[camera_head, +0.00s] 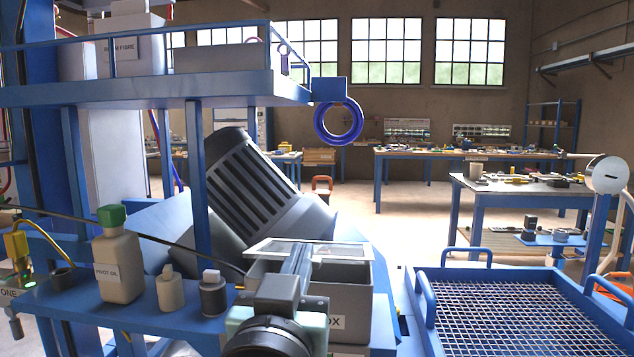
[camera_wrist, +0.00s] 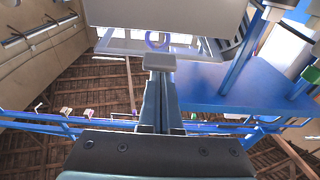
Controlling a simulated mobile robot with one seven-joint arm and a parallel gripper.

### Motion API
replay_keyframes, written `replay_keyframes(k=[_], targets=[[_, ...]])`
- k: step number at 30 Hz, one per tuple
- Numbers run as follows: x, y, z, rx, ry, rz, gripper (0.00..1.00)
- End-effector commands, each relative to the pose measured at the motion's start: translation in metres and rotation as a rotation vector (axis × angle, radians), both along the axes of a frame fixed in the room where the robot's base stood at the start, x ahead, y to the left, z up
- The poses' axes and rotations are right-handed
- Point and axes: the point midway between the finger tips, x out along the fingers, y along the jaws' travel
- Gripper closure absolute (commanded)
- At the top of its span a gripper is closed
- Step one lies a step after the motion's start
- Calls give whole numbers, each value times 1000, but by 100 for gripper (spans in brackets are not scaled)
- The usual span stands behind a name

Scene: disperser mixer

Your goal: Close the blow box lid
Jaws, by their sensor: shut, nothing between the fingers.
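The blow box (camera_head: 345,291) is a grey box at the lower centre of the head view, its label ending in "OX" partly hidden by my arm. Its lid (camera_head: 347,250), a pale frame with a clear pane, shows at the top of the box, apparently tilted up at the back; its exact angle is hard to tell. My gripper (camera_head: 299,254) is shut and empty, its fingers pointing away from me over the box and overlapping the lid in the picture. In the wrist view the shut fingers (camera_wrist: 160,62) reach toward the pale lid frame (camera_wrist: 190,53). I cannot tell whether they touch it.
On the left, a blue shelf (camera_head: 140,318) carries a green-capped pivot oil bottle (camera_head: 118,265) and two small bottles. A large grey motor (camera_head: 258,190) stands behind the box. A blue mesh tray (camera_head: 510,312) with raised handles lies to the right.

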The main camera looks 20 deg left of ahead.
Motion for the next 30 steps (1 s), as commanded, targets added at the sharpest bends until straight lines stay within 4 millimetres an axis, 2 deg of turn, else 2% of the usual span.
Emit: replay_keyframes(k=[1,5,12,30], targets=[[-1,-1,-14,4,-25,-1,100],[-2,-1,-22,24,-91,-1,100],[-3,-1,-31,27,-93,0,100],[-2,-1,-37,24,-86,-1,100]])
